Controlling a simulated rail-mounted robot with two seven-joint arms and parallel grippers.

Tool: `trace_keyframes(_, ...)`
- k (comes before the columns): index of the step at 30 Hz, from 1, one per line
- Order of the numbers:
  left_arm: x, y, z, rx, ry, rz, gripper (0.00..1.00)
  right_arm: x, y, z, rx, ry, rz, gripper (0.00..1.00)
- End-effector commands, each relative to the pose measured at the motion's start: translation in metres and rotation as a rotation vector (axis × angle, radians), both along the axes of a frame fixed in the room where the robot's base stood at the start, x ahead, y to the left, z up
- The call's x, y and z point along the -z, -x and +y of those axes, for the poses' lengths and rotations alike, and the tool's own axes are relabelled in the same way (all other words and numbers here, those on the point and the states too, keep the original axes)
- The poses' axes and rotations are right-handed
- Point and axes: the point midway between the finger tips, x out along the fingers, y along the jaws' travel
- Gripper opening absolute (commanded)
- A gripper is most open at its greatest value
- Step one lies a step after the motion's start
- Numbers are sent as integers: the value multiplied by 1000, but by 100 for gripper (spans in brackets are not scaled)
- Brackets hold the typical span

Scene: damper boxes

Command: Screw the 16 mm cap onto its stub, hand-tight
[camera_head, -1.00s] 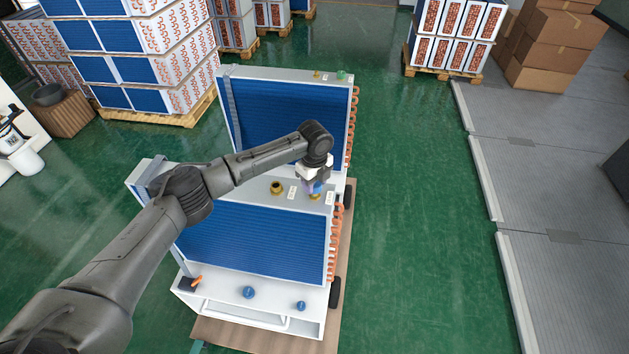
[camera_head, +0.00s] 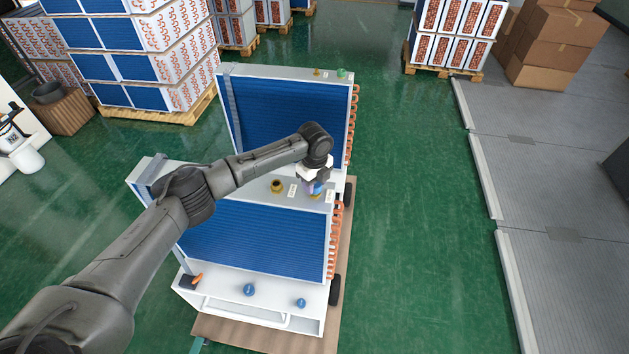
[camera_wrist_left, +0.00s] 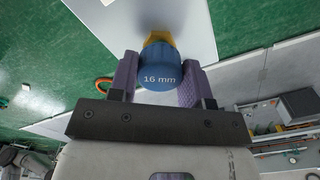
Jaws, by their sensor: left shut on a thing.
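In the left wrist view, a blue cap marked 16 mm (camera_wrist_left: 161,70) sits between the purple pads of my left gripper (camera_wrist_left: 160,82). The gripper is shut on the cap. A yellow brass stub (camera_wrist_left: 158,38) shows just past the cap, in line with it; the cap hides where they meet, so I cannot tell how far it is on. In the head view my left gripper (camera_head: 317,186) is at the right end of the front unit's top ledge, over that brass stub (camera_head: 315,197). My right gripper is not in view.
Another, open brass stub (camera_head: 277,186) stands to the left on the same ledge, with white labels (camera_head: 292,191) near it. Two blue caps (camera_head: 249,290) (camera_head: 301,303) are on the white front shelf. Copper bends (camera_head: 333,245) line the unit's right side. Green floor (camera_head: 420,240) is clear to the right.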

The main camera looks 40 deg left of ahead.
Motion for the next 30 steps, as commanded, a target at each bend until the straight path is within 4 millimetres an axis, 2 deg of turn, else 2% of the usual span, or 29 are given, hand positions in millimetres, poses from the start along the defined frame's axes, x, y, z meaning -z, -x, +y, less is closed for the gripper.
trace_keyframes(30, 8, 0, 0, 0, -1, 0, 22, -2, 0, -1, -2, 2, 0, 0)
